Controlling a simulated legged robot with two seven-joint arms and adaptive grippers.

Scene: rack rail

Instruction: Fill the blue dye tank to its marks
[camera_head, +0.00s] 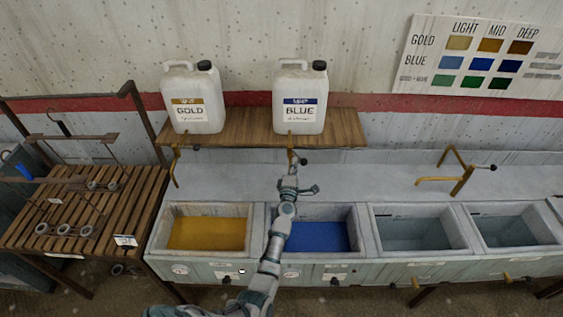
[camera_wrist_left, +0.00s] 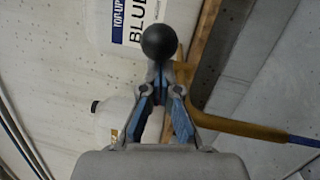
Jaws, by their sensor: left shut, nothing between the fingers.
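The blue dye tank (camera_head: 357,232) is the second basin from the left, with blue liquid (camera_head: 322,238) in it; my arm covers its left part. The white BLUE jug (camera_head: 301,100) stands on the shelf above, and its label also shows in the left wrist view (camera_wrist_left: 140,18). A brass tap (camera_head: 290,155) with a black knob (camera_head: 303,161) hangs below it. In the left wrist view the black ball knob (camera_wrist_left: 158,42) is just beyond my fingertips; I cannot tell if they touch. My left gripper (camera_head: 290,176) is shut and empty, just under the tap. My right gripper is out of view.
The GOLD jug (camera_head: 195,100) stands left on the wooden shelf (camera_head: 250,126), above the gold tank (camera_head: 207,234). Two grey basins (camera_head: 418,232) are at right, with a brass spout (camera_head: 463,180) behind. A slatted bench (camera_head: 60,215) with metal frames is at left. A colour chart (camera_head: 485,55) hangs on the wall.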

